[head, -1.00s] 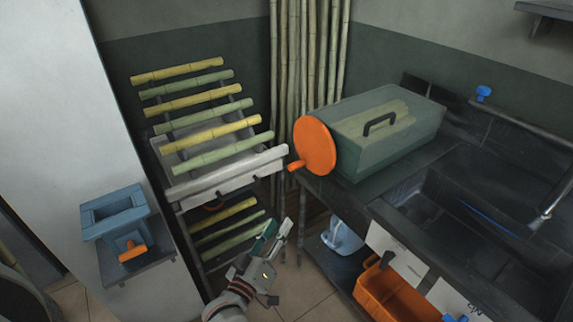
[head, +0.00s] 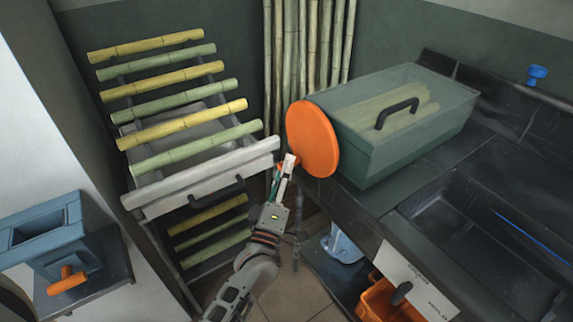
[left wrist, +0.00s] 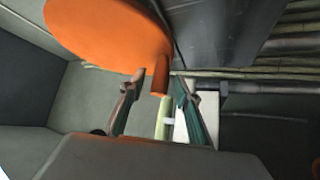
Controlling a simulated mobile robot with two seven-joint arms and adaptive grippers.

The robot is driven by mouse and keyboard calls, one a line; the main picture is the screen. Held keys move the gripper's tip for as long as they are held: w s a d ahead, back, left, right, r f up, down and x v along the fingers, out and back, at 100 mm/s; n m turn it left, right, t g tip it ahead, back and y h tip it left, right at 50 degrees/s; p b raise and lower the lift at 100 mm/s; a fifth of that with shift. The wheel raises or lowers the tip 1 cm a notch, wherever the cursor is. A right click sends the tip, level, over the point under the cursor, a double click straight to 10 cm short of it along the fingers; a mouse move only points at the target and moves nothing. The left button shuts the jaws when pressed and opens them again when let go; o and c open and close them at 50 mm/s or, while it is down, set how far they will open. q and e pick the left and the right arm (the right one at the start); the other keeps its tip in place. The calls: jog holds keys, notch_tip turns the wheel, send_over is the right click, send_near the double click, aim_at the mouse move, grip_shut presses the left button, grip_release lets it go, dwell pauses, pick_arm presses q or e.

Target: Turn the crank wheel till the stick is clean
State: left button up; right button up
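The crank wheel (head: 316,140), an orange disc, is on the left end of a green see-through box (head: 400,135) with a dark top handle. Pale yellow-green sticks (head: 392,108) lie inside the box. My left gripper (head: 287,160) is at the wheel's lower left edge and mostly covers the crank's handle in the head view. In the left wrist view the wheel (left wrist: 110,35) fills the upper left, and its short orange handle (left wrist: 160,88) shows between the two spread fingertips. The fingers look apart from the handle. My right gripper is not in view.
A rack of yellow and green cane sticks (head: 180,128) stands at left, with a grey tray (head: 205,178) at its front. A blue device (head: 45,238) with an orange knob is at lower left. A dark counter with a sink (head: 480,230) is at right, an orange bin (head: 385,300) below.

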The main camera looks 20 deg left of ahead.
pick_arm(q)
jog(key=shift+w+r, duration=0.2)
jog(key=shift+w, duration=0.45)
grip_shut()
